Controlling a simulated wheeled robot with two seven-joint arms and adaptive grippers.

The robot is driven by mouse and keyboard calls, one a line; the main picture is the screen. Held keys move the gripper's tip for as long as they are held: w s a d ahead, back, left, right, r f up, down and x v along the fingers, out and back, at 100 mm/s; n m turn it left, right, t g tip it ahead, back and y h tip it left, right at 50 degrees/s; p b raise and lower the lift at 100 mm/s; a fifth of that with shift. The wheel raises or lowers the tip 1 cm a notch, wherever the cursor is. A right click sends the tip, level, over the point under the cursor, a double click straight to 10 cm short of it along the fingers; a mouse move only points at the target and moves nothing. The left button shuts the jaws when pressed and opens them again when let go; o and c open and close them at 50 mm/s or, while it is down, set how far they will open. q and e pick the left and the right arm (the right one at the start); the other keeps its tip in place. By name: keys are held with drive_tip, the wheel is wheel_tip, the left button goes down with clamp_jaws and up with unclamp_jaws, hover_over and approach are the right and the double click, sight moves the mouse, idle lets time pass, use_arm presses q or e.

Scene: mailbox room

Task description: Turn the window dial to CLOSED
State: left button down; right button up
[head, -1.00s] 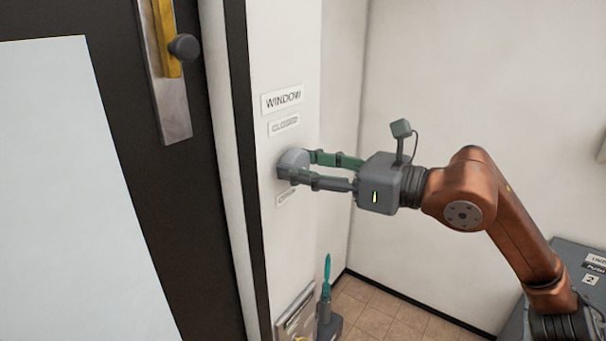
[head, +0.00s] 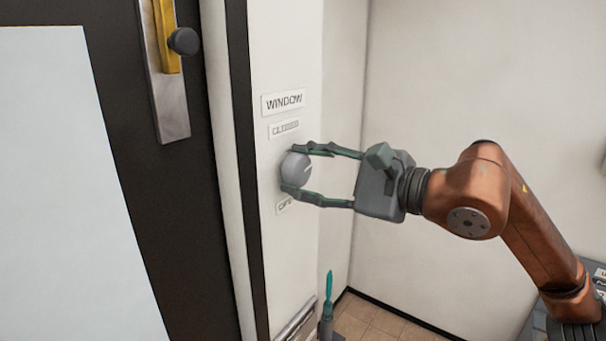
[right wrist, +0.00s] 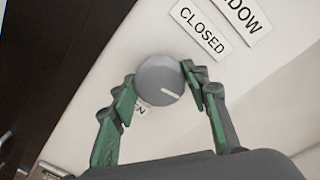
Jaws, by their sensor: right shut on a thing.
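The window dial (head: 297,171) is a round grey knob on the white wall strip, below the WINDOW sign (head: 284,103). The CLOSED label (head: 285,129) is above it and the OPEN label (head: 283,206), partly hidden, is below it. My right gripper (head: 291,168) is shut on the dial, one finger above and one below. In the right wrist view, the dial (right wrist: 158,78) sits between both fingertips. Its white mark points to the lower right, between the CLOSED label (right wrist: 202,31) and the mostly hidden OPEN label (right wrist: 141,107). My left gripper is not in view.
A dark door frame with a metal plate, a yellow bar and a black knob (head: 184,41) stands at the left. A teal pointed object (head: 328,287) and a metal fitting (head: 297,321) are low beneath the dial. A grey box (head: 598,275) is at the right edge.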

drive_tip(key=n, duration=0.4)
drive_tip(key=shift+f+b, duration=0.15)
drive_tip(key=shift+b, duration=0.2)
drive_tip(key=n+t, duration=0.1)
drive_tip(key=n, duration=0.2)
drive_tip(key=shift+n, duration=0.3)
drive_tip(key=n, duration=0.3)
drive_tip(key=shift+f+b, duration=0.1)
drive_tip(key=shift+b, duration=0.25)
drive_tip(key=shift+n+t, duration=0.4)
drive_tip(key=shift+n, duration=1.5)
drive_tip(key=o, duration=1.2)
drive_tip(key=shift+c, duration=0.2)
